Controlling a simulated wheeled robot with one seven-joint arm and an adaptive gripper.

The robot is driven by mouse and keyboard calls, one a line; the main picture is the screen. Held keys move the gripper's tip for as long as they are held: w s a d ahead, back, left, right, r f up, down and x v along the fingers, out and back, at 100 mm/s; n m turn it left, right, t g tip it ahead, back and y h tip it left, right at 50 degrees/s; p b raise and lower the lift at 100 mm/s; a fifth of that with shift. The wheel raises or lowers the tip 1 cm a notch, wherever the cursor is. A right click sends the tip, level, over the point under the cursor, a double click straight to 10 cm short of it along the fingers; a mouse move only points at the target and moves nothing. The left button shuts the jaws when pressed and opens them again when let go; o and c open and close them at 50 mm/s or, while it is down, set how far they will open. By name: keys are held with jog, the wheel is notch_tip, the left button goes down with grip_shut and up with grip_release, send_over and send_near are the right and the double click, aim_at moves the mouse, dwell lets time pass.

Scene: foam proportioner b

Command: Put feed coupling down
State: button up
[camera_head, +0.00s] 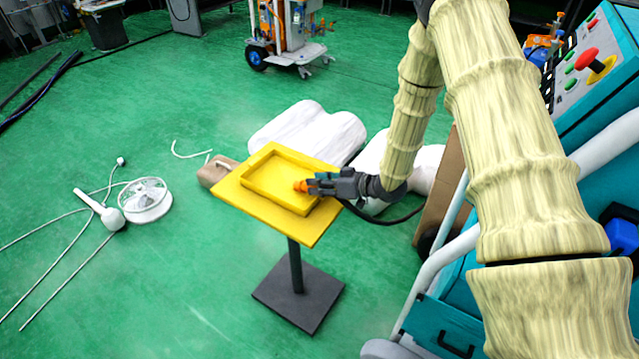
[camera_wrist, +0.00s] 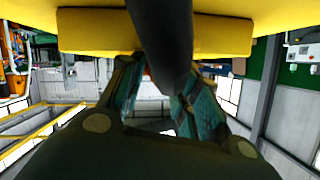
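The feed coupling shows in the head view as a small orange end (camera_head: 300,186) at my fingertips, with a black hose (camera_head: 385,221) hanging behind. My gripper (camera_head: 318,185) reaches in from the right, low over the yellow tray (camera_head: 245,188). In the wrist view a dark round body (camera_wrist: 163,35) lies between my two fingers (camera_wrist: 165,80), whose tips press against its sides. The yellow tray's wall (camera_wrist: 90,32) shows close behind it. I cannot tell whether the coupling touches the tray floor.
The tray sits on a yellow board (camera_head: 313,232) on a dark post with a square base (camera_head: 298,293). White padded bundles (camera_head: 308,130) lie behind it. A teal machine (camera_head: 590,110) with white rails stands at right.

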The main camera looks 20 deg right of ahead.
jog(key=shift+s+f, duration=0.35)
jog(key=shift+f, duration=0.15)
jog(key=shift+w+r, duration=0.1)
jog(key=shift+r, duration=0.15)
jog(key=shift+d+r, duration=0.2)
jog(key=shift+d, duration=0.1)
jog(key=shift+r+b+v, duration=0.2)
jog(key=shift+v, duration=1.6)
jog(key=shift+r+b+v, duration=0.15)
jog(key=shift+r+v, duration=0.05)
jog(key=shift+v, duration=1.6)
jog(key=shift+w+a, duration=0.15)
jog(key=shift+w, duration=0.05)
